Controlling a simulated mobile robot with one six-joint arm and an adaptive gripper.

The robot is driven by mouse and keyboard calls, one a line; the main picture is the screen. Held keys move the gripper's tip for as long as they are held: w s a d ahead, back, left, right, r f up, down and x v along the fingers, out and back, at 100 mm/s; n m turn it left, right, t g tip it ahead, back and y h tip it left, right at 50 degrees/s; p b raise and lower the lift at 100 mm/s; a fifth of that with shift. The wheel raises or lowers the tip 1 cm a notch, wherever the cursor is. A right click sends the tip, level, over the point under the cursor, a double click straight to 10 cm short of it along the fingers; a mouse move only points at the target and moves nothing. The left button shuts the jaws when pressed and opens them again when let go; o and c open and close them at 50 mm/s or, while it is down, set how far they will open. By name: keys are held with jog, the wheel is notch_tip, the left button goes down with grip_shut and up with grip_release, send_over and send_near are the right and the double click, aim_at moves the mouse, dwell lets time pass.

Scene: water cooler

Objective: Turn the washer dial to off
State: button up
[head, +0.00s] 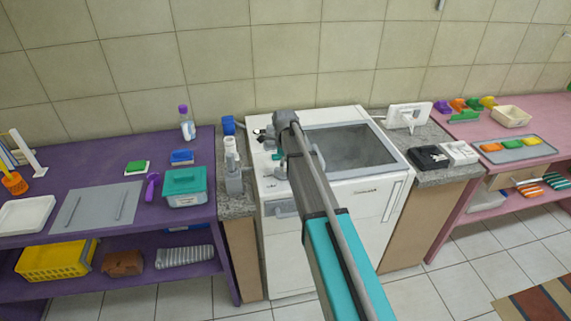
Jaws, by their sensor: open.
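The white washer (384,205) stands in the middle, with a dark glass lid on top and small controls on the left part of its top. A small light knob (279,172) shows there; I cannot tell whether it is the dial or where it points. My arm reaches over the washer from the front. My gripper (268,137) is at the back left of the washer top, small and partly hidden by my own wrist. It is open, and I see nothing held in it. I cannot tell whether it touches any control.
A purple table (130,208) with trays, a teal box (185,187) and a spray bottle (186,122) stands left. Narrow stone counters flank the washer; the left one holds a whitish faucet-like item (232,165). A pink table (533,104) stands right. Tiled floor is free in front.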

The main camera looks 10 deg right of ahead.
jog(key=shift+f+b, duration=1.5)
jog(key=shift+f, duration=0.25)
grip_shut()
